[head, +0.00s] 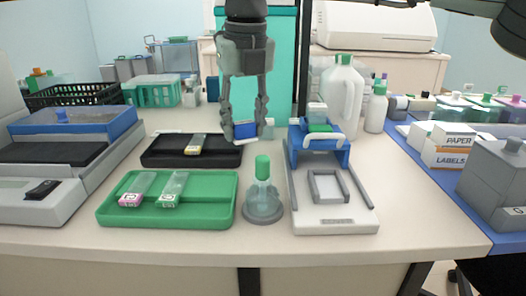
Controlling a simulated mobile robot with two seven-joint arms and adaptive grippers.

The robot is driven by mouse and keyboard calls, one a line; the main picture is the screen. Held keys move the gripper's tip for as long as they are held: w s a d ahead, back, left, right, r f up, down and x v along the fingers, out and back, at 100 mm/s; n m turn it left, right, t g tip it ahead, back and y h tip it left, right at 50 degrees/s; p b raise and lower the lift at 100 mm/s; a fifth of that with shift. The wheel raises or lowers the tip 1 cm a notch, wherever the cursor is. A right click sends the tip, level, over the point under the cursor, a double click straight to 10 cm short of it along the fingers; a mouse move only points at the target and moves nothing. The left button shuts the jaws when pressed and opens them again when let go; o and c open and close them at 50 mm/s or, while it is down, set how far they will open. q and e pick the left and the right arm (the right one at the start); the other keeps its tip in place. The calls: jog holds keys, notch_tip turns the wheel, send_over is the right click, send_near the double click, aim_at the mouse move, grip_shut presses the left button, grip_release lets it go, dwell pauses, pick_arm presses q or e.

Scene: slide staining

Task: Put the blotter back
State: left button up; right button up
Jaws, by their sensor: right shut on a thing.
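My left gripper is not in view.
A green tray (105,211) with two labelled slide holders lies front left. A green-capped bottle (263,197) stands between that tray and the board. A white jug (342,98) stands behind the board. Bare tabletop shows along the front and right of the board.

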jog(key=d+f, duration=0.1)
jog(key=d, duration=0.2)
jog(key=shift+w+f, duration=0.2)
jog(key=shift+f, duration=0.15)
jog(key=shift+d+f, duration=0.15)
jog(key=shift+d, duration=0.05)
notch_tip(320, 180, down, 4)
jog(key=shift+d+r+p, duration=0.1)
jog(key=shift+r+p, duration=0.1)
jog(key=shift+p, duration=0.2)
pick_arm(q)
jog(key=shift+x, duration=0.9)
pick_arm(e)
jog(key=shift+f, duration=0.25)
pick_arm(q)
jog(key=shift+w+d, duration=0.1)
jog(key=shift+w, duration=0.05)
pick_arm(e)
jog(key=shift+f, duration=0.1)
